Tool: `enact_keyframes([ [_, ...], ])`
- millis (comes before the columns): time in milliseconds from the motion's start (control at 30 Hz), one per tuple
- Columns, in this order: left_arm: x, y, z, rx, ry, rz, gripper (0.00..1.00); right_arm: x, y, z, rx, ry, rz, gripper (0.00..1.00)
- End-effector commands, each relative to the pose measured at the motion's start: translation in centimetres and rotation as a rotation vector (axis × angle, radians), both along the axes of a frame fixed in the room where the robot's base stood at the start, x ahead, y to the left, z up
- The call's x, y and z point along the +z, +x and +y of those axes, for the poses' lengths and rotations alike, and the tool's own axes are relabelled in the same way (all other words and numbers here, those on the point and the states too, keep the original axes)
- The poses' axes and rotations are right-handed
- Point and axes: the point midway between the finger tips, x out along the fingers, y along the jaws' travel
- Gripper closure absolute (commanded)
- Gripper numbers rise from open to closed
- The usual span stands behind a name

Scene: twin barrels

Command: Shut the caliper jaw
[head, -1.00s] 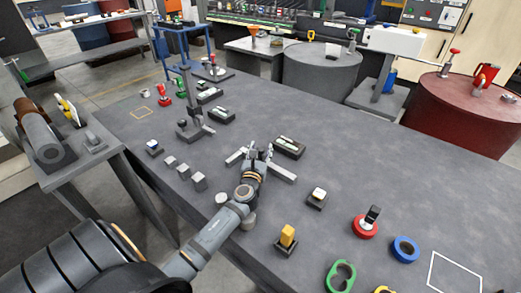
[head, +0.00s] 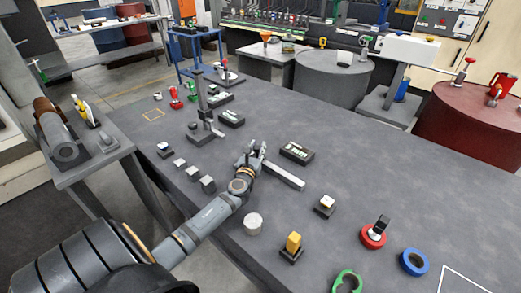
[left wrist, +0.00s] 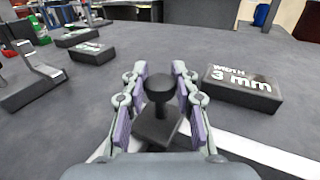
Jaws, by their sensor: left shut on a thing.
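The caliper's pale grey bar (head: 284,175) lies on the table in the head view, running right and toward the front from my left gripper (head: 253,155). In the left wrist view the bar (left wrist: 265,152) runs off at lower right. A dark slider block with a round knob (left wrist: 158,88) stands between the purple finger pads of my left gripper (left wrist: 158,100), which is shut on it. A narrow pale edge shows at the block's lower left. The fingers hide much of the caliper's left end, so I cannot tell the jaw gap. My right gripper is out of view.
A black block marked 3 mm (left wrist: 242,88) lies close beside the bar. A dark stand (head: 205,125) and several small blocks are to the left. A yellow piece on a base (head: 292,245) and a blue ring (head: 414,262) are nearer the front. The table's right middle is clear.

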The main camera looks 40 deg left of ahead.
Motion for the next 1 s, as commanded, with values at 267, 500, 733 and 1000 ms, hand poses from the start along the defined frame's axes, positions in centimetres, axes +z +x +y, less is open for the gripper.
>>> enact_keyframes([
  [267,0.1,0.0,0.1,0.004,0.004,-0.001,0.48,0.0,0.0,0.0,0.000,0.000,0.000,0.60],
  [500,0.1,0.0,0.0,0.003,0.002,0.000,0.48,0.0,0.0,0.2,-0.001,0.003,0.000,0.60],
  [733,-0.1,-2.5,-1.0,0.000,0.003,0.002,0.48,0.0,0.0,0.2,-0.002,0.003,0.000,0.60],
  [1000,-0.1,-8.5,-3.5,0.001,0.003,0.003,0.48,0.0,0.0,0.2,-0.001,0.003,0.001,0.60],
])
